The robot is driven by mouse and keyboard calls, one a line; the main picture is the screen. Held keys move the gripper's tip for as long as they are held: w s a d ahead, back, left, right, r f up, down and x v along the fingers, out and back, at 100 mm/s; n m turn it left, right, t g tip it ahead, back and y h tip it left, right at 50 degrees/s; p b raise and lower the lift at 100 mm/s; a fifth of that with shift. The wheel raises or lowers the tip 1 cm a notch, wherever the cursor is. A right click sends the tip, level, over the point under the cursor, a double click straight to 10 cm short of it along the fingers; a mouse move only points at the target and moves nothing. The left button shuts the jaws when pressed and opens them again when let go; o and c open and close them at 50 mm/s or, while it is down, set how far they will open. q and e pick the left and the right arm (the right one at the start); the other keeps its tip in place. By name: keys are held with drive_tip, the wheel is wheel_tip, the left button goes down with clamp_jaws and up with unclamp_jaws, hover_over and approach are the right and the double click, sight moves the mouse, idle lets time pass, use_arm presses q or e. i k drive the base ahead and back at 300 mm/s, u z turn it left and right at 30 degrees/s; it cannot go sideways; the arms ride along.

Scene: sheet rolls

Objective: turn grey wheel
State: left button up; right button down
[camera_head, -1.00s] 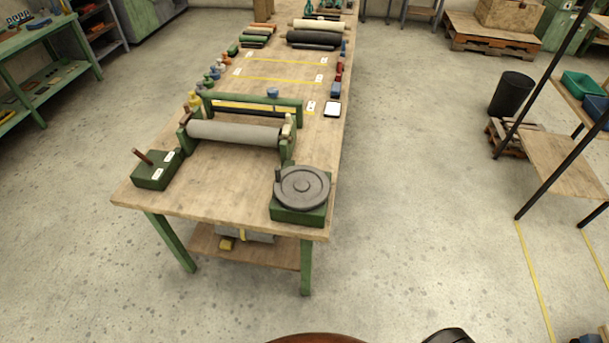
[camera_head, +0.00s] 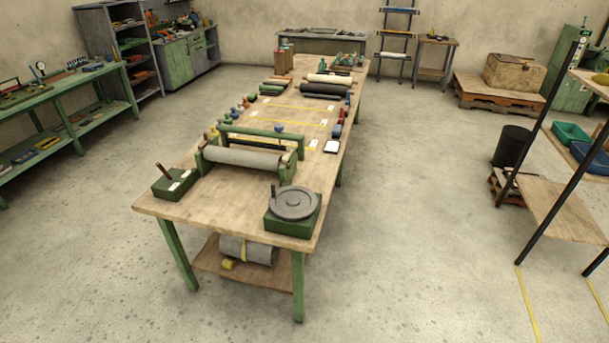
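The grey wheel (camera_head: 293,203) lies flat on top of a green box base (camera_head: 292,226) at the near right corner of the long wooden table (camera_head: 222,213). A small upright handle stands on the wheel's left rim. Behind and left of it, a grey roll (camera_head: 243,156) sits in a green frame (camera_head: 203,160). A green box with a brown-topped lever (camera_head: 172,184) stands at the table's near left. Neither of my grippers is in view, and nothing touches the wheel.
Rolls, small coloured items and yellow strips lie farther along the table. A green bench (camera_head: 75,100) stands at the left. A dark-posted shelf (camera_head: 560,195) and black bin (camera_head: 511,146) are at the right. The floor around the table's near end is clear.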

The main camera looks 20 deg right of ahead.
sight(292, 203)
drive_tip(key=z, duration=0.6)
drive_tip(key=i, duration=1.2)
drive_tip(key=u, duration=0.3)
